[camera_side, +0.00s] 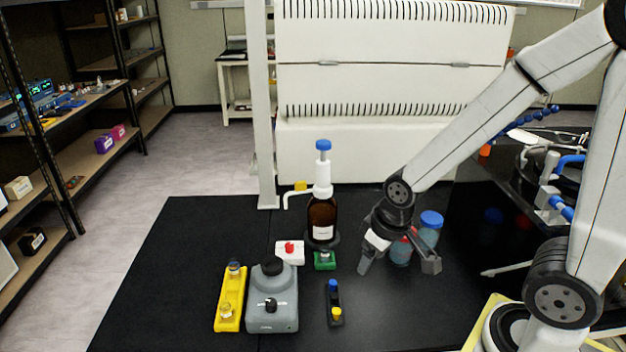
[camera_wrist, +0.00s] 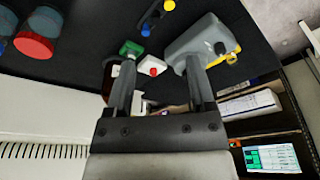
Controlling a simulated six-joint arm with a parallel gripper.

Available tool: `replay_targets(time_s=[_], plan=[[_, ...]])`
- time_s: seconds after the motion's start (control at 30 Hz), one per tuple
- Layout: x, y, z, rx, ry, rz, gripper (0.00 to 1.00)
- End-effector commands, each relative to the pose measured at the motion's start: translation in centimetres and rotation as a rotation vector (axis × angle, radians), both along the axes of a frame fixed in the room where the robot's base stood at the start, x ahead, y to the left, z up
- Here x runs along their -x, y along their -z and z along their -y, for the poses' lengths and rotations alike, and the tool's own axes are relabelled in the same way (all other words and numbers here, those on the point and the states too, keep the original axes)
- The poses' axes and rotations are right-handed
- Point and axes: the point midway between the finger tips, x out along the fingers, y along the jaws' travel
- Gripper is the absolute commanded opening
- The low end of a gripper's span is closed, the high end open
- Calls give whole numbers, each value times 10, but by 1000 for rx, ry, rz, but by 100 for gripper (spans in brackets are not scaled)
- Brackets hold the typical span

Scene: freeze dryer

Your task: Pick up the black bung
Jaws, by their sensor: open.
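My gripper (camera_side: 398,264) is open and empty, with its fingers pointing down above the black bench. It also shows in the wrist view (camera_wrist: 162,66). No loose black bung can be made out for sure. Small black round tops show on the grey device (camera_side: 286,318): a large one (camera_side: 272,265) at its back and a smaller knob (camera_side: 270,305) in front. A green block (camera_side: 325,265) has a small piece on top, too small to identify. These stand left of my gripper, apart from it.
A tall brown bottle (camera_side: 322,218) with a white pump stands behind the green block. Blue-capped (camera_side: 430,220) and red-capped jars stand close behind my gripper. A white block with a red top (camera_side: 289,250), a yellow holder (camera_side: 230,300) and a black holder (camera_side: 334,305) stand nearby. The bench's left side is clear.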

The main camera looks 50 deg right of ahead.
Motion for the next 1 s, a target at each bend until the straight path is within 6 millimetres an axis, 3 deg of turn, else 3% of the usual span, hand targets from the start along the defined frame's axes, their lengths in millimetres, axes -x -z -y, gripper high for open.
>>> replay_targets(time_s=[0.17,0.37,1.0], plan=[[-4,3,2,-20,58,-19,70],[-17,16,9,-86,258,-81,70],[-78,98,42,-405,1259,-401,70]])
